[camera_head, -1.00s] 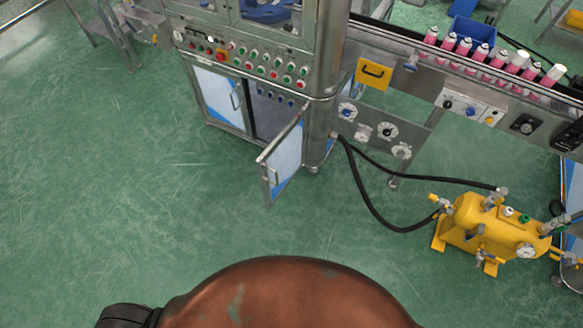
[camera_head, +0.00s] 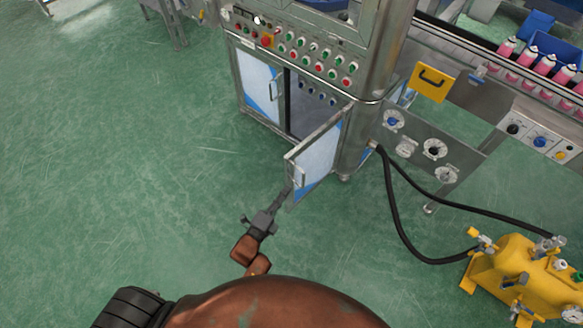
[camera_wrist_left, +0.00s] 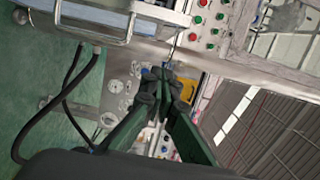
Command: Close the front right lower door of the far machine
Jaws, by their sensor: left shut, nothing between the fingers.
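The front right lower door (camera_head: 320,165) of the far machine (camera_head: 330,60) stands open, swung out toward me. It has a metal frame, a pale and blue panel, and a handle near its free edge. Behind it the dark compartment (camera_head: 305,105) shows. My left gripper (camera_head: 285,192) is shut and empty, its tips close to the door's free edge in the head view. I cannot tell if they touch. In the left wrist view the shut fingers (camera_wrist_left: 165,92) also show. My right gripper is not in view.
The left lower door (camera_head: 258,85) is shut. A button panel (camera_head: 295,50) lies above. Black hoses (camera_head: 400,215) run to a yellow pump unit (camera_head: 520,272). The green floor at left is clear.

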